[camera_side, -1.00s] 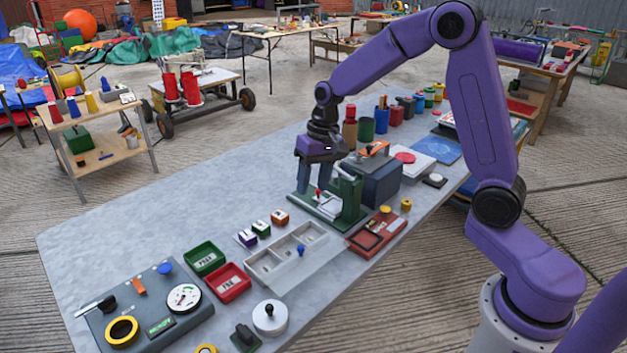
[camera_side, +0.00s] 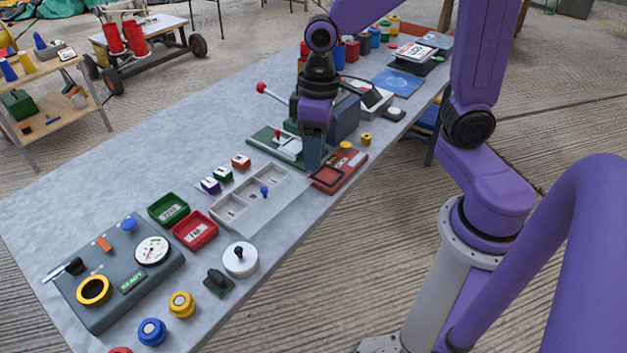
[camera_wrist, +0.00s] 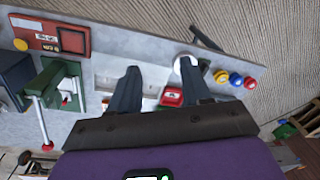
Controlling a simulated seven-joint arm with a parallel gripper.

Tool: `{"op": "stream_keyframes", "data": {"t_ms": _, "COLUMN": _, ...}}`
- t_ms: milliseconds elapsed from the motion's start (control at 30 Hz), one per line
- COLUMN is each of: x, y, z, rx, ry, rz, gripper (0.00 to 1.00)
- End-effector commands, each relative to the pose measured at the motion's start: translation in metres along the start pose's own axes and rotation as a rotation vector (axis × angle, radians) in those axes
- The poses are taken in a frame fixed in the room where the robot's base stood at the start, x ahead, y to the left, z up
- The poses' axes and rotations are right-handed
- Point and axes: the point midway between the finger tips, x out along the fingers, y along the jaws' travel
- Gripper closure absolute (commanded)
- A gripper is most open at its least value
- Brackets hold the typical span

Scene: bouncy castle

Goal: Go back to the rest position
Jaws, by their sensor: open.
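My gripper (camera_side: 312,162) points down over the bench, beside the green press (camera_side: 275,143) and near the red panel (camera_side: 338,172). It hides part of the press. In the wrist view my gripper (camera_wrist: 158,82) shows two dark fingers spread apart with nothing between them. The press (camera_wrist: 62,92) is at the left there, with a red-tipped lever (camera_wrist: 47,146). In the side view the red lever ball (camera_side: 262,87) stands out to the left of my wrist. My gripper's exact height above the bench is hard to tell.
A divided grey tray (camera_side: 240,204), a green bin (camera_side: 168,208) and a red bin (camera_side: 194,230) lie to the left. A grey gauge box (camera_side: 118,270) is at the near left end. A dark box (camera_side: 345,118) stands behind my gripper. The bench's far left is clear.

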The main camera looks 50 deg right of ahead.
Motion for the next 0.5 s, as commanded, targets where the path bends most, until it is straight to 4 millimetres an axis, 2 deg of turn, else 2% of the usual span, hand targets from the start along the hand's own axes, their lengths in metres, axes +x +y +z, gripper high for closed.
{"op": "stream_keyframes", "data": {"t_ms": 100, "x": -0.004, "y": -0.016, "z": 0.035, "rx": -0.15, "ry": -0.007, "rz": 0.016, "gripper": 0.52}}
{"op": "stream_keyframes", "data": {"t_ms": 300, "x": -0.006, "y": -0.03, "z": 0.092, "rx": -0.387, "ry": -0.022, "rz": 0.045, "gripper": 0.52}}
{"op": "stream_keyframes", "data": {"t_ms": 500, "x": -0.005, "y": -0.032, "z": 0.133, "rx": -0.566, "ry": -0.028, "rz": 0.066, "gripper": 0.52}}
